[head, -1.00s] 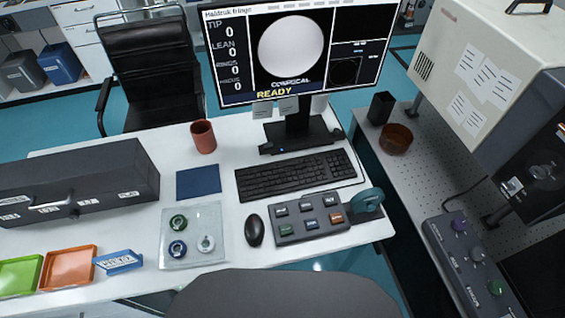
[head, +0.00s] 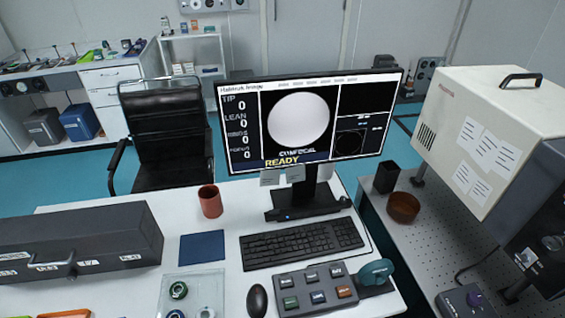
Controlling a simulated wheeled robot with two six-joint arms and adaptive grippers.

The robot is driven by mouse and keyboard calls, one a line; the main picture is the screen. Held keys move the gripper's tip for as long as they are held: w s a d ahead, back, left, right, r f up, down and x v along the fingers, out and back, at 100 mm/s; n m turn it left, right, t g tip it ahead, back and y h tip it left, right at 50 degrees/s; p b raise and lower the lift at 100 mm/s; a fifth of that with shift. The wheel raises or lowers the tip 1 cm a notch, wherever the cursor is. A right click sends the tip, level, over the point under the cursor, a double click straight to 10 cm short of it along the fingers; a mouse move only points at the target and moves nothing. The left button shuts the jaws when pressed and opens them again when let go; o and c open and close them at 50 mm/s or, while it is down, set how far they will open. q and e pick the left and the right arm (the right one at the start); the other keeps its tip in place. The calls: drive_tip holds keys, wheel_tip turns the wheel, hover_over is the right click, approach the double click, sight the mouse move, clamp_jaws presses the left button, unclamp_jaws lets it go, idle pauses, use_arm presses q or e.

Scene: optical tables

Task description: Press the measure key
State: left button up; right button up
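The key box (head: 316,290) is a grey block near the front right of the white desk. Neither of my grippers is in view.
A black keyboard (head: 302,244) and mouse (head: 257,300) lie by the key box, with a teal object (head: 376,272) at its right end. A brown cup (head: 210,201), blue mat (head: 202,247) and dark case (head: 75,240) stand left. A large beige instrument (head: 487,140) stands right.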

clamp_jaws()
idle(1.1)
